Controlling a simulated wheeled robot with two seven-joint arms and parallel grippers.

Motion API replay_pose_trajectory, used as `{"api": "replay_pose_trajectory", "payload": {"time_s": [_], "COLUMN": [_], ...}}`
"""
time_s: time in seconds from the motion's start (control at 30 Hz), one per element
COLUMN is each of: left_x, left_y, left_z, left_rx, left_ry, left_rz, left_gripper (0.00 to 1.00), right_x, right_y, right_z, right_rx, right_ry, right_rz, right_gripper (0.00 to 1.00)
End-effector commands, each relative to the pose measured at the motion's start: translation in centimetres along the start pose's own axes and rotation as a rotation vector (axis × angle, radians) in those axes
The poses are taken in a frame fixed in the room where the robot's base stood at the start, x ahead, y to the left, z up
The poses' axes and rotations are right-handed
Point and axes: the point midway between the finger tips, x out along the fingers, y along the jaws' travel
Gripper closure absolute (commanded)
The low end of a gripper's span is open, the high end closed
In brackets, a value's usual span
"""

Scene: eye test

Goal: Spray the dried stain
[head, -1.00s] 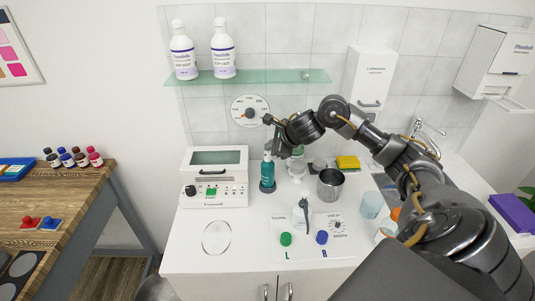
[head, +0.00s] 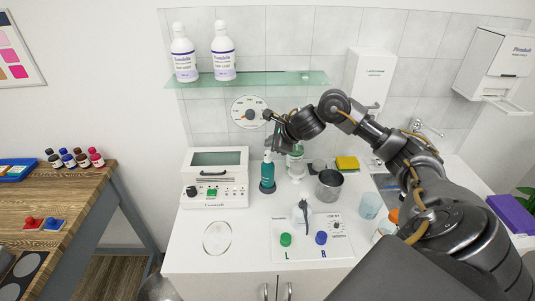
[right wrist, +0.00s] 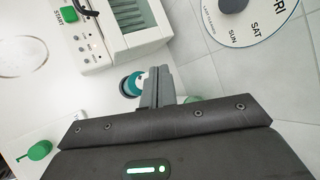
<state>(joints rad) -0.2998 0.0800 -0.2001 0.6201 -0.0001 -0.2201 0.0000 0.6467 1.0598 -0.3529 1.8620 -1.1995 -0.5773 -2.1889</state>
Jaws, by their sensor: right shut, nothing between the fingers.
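A teal bottle (head: 267,174) stands upright on the white counter, beside the white oven-like device; in the right wrist view it shows partly behind my fingers (right wrist: 130,85). I cannot tell for certain whether it is the sprayer. A pale round, ring-edged patch (head: 217,238) lies on the counter front left; I cannot tell whether it is the dried stain. My right gripper (head: 268,116) is shut and empty, above the teal bottle and close to the wall dial (head: 249,112). In the right wrist view its closed fingers (right wrist: 158,88) point past the bottle. My left gripper is out of view.
The white device (head: 215,177) stands left of the bottle. A white-green container (head: 295,162), a metal cup (head: 329,185) and a panel with green and blue knobs (head: 305,249) are to the right. A glass shelf (head: 262,78) holds two white bottles. My right arm covers the right side.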

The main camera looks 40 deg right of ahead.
Motion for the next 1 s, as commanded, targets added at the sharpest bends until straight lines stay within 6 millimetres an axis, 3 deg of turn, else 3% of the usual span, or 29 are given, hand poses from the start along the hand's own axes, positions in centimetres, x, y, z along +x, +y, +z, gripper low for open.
{"api": "replay_pose_trajectory", "payload": {"time_s": [0.5, 1.0], "left_x": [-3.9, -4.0], "left_y": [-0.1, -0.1], "left_z": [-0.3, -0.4], "left_rx": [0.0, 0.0], "left_ry": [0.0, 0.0], "left_rz": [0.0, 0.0], "left_gripper": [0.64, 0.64], "right_x": [-3.8, -4.0], "right_y": [-2.8, -2.9], "right_z": [2.8, 2.9], "right_rx": [-0.002, 0.0], "right_ry": [-0.001, 0.0], "right_rz": [0.0, 0.0], "right_gripper": [1.0, 1.0]}}
